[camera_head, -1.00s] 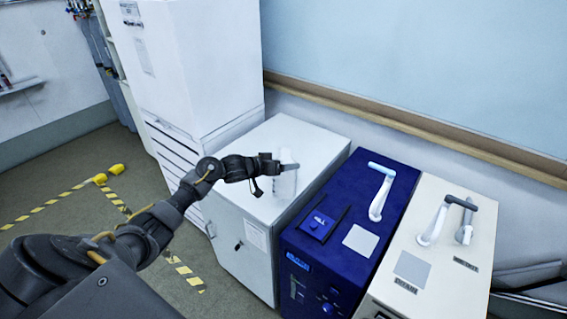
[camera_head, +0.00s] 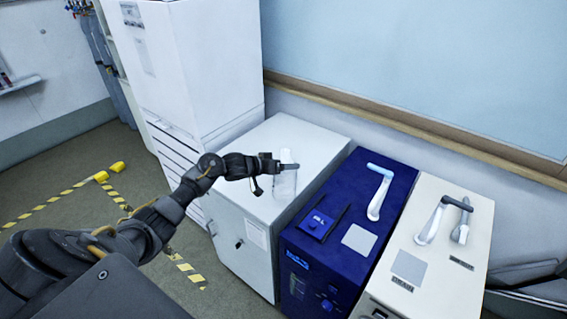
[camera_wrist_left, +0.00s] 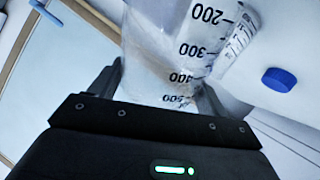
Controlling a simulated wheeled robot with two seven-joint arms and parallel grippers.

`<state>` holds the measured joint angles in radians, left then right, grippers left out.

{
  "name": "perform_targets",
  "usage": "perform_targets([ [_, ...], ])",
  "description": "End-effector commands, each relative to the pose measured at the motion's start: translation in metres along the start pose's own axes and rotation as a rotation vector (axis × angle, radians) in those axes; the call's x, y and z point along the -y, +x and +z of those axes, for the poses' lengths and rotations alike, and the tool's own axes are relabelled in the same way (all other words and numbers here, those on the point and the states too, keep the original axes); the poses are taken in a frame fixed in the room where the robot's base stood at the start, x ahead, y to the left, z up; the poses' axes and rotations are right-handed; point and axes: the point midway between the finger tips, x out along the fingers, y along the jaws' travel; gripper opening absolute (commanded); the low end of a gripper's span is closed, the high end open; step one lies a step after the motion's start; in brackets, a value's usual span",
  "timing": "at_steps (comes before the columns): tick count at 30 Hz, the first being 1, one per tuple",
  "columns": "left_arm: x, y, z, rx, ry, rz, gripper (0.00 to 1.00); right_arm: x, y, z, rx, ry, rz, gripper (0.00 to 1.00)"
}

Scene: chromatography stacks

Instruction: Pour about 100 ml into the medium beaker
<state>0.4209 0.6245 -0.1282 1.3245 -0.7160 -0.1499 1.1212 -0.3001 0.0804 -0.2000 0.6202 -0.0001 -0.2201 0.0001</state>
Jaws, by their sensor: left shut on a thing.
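My left gripper (camera_head: 288,166) is shut on a clear glass beaker (camera_head: 285,184) over the top of the light grey cabinet. In the left wrist view the beaker (camera_wrist_left: 180,45) sits between the two fingers, with black graduation marks up to 500 reading upside down. I cannot tell its liquid level or whether it touches the cabinet top. Behind it, the top of another clear vessel shows faintly in the head view. My right gripper is not in view.
The light grey cabinet (camera_head: 255,160) stands left of a blue instrument (camera_head: 330,190) and a cream instrument (camera_head: 470,250), both with raised spout-like arms. A tall white cabinet (camera_head: 205,60) stands behind left. A blue round cap (camera_wrist_left: 279,79) shows in the wrist view.

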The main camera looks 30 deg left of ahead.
Motion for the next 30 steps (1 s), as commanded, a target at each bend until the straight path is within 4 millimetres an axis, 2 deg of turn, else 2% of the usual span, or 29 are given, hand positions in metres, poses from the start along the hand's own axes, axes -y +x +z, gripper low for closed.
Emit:
perform_targets([
  [3,-0.003,-0.002,-0.004,0.006,-0.011,0.002,0.28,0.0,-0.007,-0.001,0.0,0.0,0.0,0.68],
  [19,-0.002,-0.001,-0.003,0.013,-0.02,0.001,0.28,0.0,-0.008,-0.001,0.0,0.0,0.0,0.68],
  [30,-0.002,-0.001,-0.002,0.063,-0.077,0.001,0.28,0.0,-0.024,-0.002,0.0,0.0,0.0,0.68],
])
